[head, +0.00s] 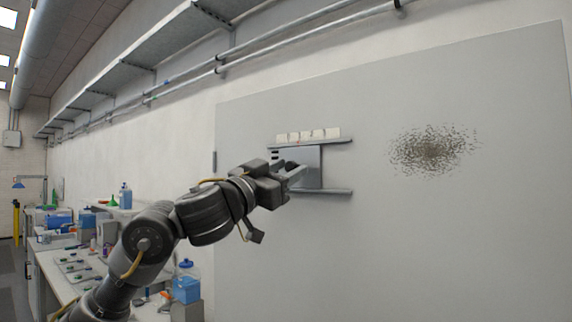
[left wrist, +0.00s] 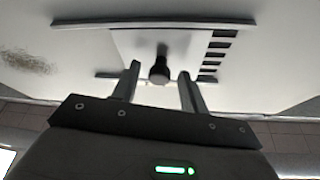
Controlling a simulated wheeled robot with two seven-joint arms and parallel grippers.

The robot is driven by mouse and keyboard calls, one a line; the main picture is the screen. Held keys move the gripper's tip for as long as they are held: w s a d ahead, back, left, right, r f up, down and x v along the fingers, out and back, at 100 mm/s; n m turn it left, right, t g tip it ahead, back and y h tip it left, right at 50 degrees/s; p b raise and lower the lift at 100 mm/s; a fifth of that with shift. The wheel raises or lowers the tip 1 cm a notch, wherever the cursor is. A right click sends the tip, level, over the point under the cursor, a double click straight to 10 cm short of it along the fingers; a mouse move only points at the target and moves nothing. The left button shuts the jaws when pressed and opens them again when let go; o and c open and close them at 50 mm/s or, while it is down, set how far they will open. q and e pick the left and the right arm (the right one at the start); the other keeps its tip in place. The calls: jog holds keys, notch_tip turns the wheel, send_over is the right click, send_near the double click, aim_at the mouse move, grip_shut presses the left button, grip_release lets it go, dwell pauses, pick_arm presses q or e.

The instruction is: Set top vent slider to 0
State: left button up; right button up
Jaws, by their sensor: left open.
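The top vent slider is a grey plate (head: 314,168) between two horizontal rails on the large grey wall panel. In the left wrist view the plate (left wrist: 135,42) carries a dark round knob (left wrist: 159,70). My left gripper (head: 294,174) is at the plate in the head view and covers part of it, and the knob is hidden there. In the left wrist view my left gripper (left wrist: 159,77) is open, with the knob between its fingertips and a gap on each side. Dark vent slots (left wrist: 215,56) show beside the plate. My right gripper is not in view.
A row of white scale labels (head: 308,134) sits above the upper rail (head: 325,142); their marks are too small to read. The lower rail (head: 335,191) runs below the plate. A speckled patch (head: 432,150) is farther right. A cluttered bench (head: 75,262) stands at left.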

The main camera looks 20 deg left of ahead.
pick_arm(q)
jog(key=shift+w, duration=0.1)
grip_shut()
dwell(0.3)
jog(key=a, duration=0.1)
jog(key=w+a, duration=0.1)
jog(key=a, duration=0.1)
jog(key=shift+r, duration=0.1)
jog(key=shift+c, duration=1.8)
grip_release()
jog(key=o, duration=0.4)
jog(key=shift+w+a, duration=0.15)
jog(key=shift+a, duration=0.1)
jog(key=shift+c, duration=0.2)
jog(key=shift+d, duration=0.1)
